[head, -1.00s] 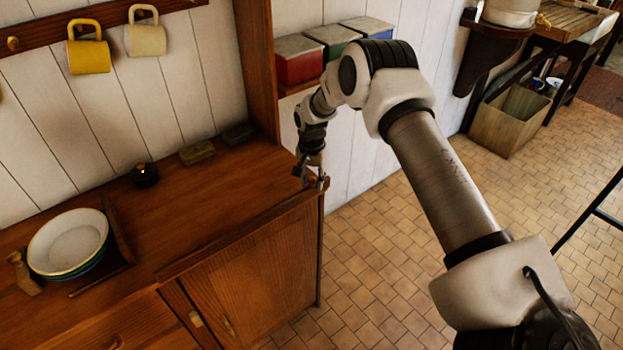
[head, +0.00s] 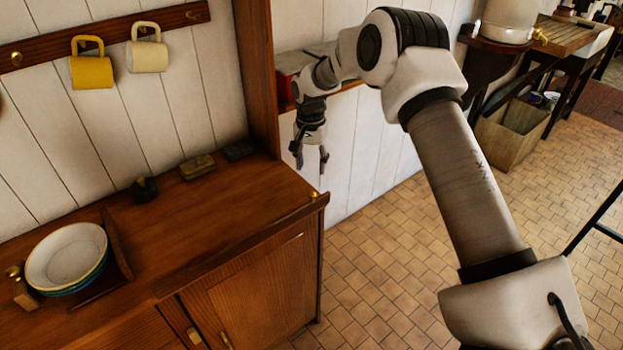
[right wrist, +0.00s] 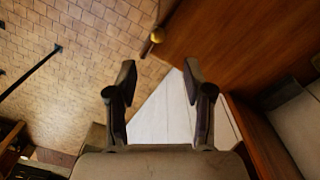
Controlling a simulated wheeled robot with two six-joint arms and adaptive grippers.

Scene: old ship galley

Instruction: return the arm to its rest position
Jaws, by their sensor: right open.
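My right gripper (head: 311,162) hangs fingers-down in the head view, just beyond the right end of the wooden counter (head: 222,222). Its two fingers are apart, with nothing between them. In the right wrist view the open fingers (right wrist: 159,82) point toward the white wall planks and the floor. My right arm reaches in from the lower right of the head view, bent at the elbow. A small brass ball (head: 314,194) sits at the counter's corner, apart from the fingers. My left gripper is not in view.
Stacked bowls (head: 68,255) stand at the counter's left, with small dark objects along the wall. Yellow (head: 91,72) and cream (head: 147,56) mugs hang above. A wooden post (head: 257,75) rises behind the counter. A bin (head: 513,132) stands right; tiled floor is open.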

